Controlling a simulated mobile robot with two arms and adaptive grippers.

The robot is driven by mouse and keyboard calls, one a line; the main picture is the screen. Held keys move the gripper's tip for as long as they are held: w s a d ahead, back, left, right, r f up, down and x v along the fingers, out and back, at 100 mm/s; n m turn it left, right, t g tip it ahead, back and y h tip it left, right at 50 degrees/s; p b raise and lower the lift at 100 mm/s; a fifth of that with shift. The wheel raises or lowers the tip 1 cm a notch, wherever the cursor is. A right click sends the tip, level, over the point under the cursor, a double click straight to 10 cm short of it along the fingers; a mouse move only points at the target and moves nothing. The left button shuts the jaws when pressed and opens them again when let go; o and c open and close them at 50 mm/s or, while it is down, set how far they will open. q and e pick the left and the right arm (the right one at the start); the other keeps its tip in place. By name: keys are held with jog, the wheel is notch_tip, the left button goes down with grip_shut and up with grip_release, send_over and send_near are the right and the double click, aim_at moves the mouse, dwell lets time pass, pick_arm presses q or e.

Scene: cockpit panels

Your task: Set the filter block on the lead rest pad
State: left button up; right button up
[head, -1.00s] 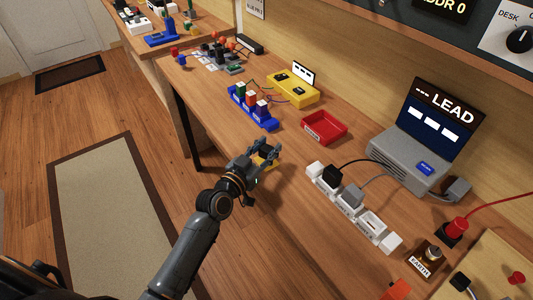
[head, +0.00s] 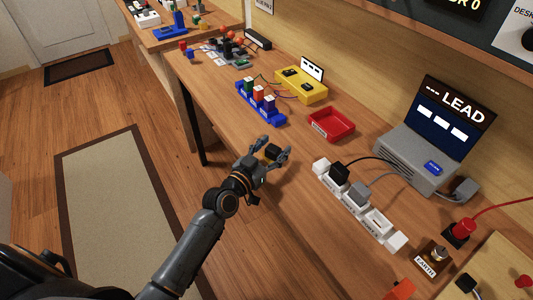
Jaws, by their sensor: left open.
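My left gripper (head: 275,148) is open over the front part of the bench, its fingers spread toward the back. No part is clearly labelled as the lead rest pad. A grey unit with a screen reading LEAD (head: 440,125) stands at the back right. My right gripper is not in view.
A white power strip (head: 358,205) with plugs lies right of the gripper. Behind are a red tray (head: 331,125), a blue rack (head: 262,108) with coloured blocks and a yellow box (head: 301,86). Bare bench (head: 290,205) lies in front of the strip.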

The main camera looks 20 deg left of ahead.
pick_arm(q)
jog(key=v, duration=1.2)
jog(key=shift+b, duration=0.45)
jog(key=shift+d+r, duration=0.1)
jog(key=shift+c, duration=0.3)
dwell(1.0)
